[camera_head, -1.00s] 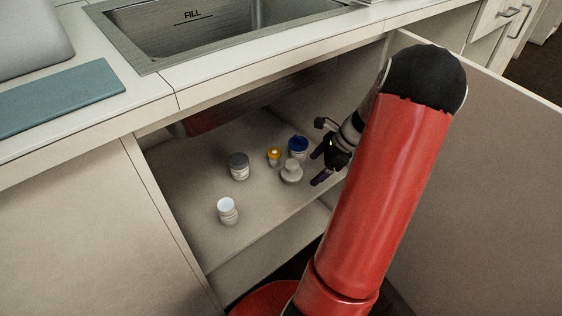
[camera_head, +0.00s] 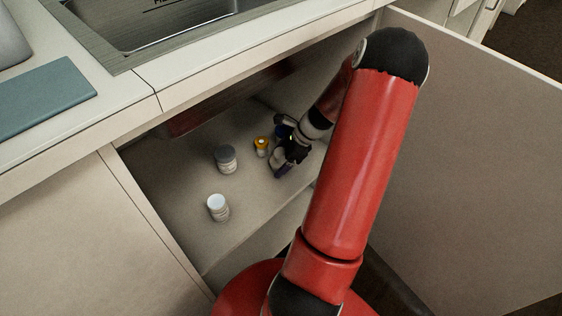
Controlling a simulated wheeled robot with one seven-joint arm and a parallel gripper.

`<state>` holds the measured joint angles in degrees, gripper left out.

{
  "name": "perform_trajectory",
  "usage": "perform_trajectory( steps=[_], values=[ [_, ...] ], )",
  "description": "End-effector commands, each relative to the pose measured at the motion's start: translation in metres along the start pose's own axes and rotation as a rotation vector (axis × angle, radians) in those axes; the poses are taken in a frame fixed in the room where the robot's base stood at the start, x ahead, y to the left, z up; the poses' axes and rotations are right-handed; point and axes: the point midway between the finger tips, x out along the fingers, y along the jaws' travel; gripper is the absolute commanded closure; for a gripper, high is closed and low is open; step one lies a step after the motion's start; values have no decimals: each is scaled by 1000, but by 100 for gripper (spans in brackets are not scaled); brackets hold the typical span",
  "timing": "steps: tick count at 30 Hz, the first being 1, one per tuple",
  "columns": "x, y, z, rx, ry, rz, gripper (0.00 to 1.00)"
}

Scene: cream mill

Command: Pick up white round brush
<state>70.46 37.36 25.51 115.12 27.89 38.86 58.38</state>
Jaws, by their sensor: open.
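The white round brush (camera_head: 276,160) stands on the cabinet floor under the sink. It is pale, with a rounded top, and is partly hidden by my gripper. My gripper (camera_head: 284,155) is open at the brush's right side, with a dark purple finger in front of it. I cannot tell whether the fingers touch the brush or sit on both sides of it.
A yellow-lidded jar (camera_head: 261,144) and a partly hidden blue-lidded jar (camera_head: 281,131) stand close behind the brush. A grey-lidded jar (camera_head: 226,158) and a white-lidded jar (camera_head: 217,206) stand to the left.

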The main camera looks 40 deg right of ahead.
Motion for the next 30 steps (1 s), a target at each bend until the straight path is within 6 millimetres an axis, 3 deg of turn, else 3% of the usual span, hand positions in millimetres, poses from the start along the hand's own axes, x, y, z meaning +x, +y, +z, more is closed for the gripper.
perform_trajectory(
  steps=[6,17,30],
  values=[
    [0,0,0,-1,0,0,18],
    [0,0,0,-1,0,0,64],
    [-9,0,6,-3,1,0,64]
  ],
)
